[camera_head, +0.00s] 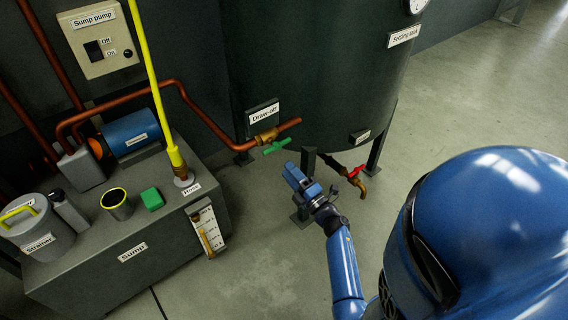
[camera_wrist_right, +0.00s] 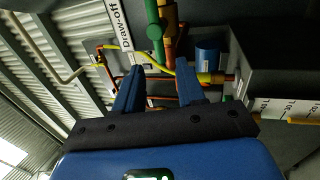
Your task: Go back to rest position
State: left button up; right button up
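My right gripper (camera_head: 298,178) is blue and hangs in front of the settling tank (camera_head: 310,85), just below and right of the draw-off valve with its green handle (camera_head: 277,147). It stands apart from the valve in the head view. In the right wrist view its two fingers (camera_wrist_right: 158,72) are spread with nothing held between them. The green handle (camera_wrist_right: 154,32) shows beyond the fingertips there. My left gripper is not in view.
A red-handled tap (camera_head: 356,173) under the tank is right of my gripper. Floor (camera_head: 270,265) between is clear.

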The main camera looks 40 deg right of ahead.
jog(key=shift+s, duration=0.35)
jog(key=shift+f, duration=0.1)
